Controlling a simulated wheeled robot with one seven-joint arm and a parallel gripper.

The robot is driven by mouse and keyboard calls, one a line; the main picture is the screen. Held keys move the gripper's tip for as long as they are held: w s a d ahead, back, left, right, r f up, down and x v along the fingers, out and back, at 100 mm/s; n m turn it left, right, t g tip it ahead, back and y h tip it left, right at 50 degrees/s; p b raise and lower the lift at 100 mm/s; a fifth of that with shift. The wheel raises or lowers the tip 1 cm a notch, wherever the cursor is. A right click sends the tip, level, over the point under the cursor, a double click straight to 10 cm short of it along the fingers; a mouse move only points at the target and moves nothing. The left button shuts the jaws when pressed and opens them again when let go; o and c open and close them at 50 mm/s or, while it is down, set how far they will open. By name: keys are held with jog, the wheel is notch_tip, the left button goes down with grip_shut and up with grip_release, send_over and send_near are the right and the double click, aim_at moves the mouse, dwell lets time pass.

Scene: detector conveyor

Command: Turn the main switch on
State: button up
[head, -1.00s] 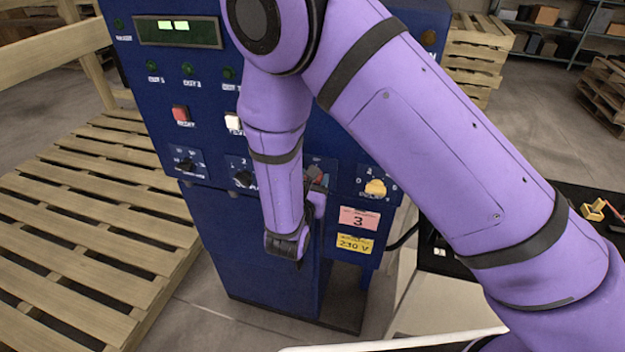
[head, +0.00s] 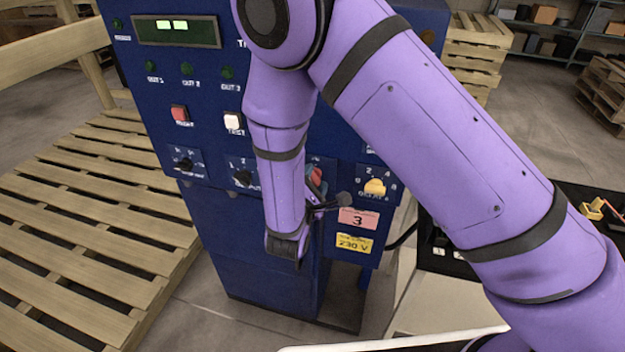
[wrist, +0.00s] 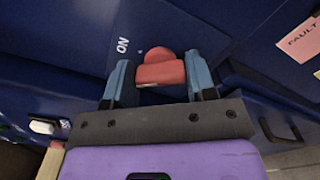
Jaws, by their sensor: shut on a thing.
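The main switch is a red knob (head: 316,175) low on the blue cabinet (head: 270,260), partly hidden by my arm in the head view. White "ON" lettering (wrist: 122,46) is on the panel to the left of the knob there. Whether the knob points at it I cannot tell. In the head view the fingers are mostly hidden behind my purple wrist.
A yellow knob (head: 376,187) is right of the red one, above a pink label (head: 358,219) and a yellow 230 V label (head: 354,243). Black knobs, a red button (head: 179,113) and a white button (head: 232,122) are to the left. The display (head: 178,31) is lit. A pallet (head: 80,220) lies left.

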jog(key=m, duration=0.7)
jog(key=shift+f, duration=0.15)
dwell(0.4)
jog(key=o, duration=0.9)
jog(key=shift+o, duration=0.2)
jog(key=v, duration=1)
jog(key=shift+s, duration=0.4)
jog(key=shift+a, duration=0.1)
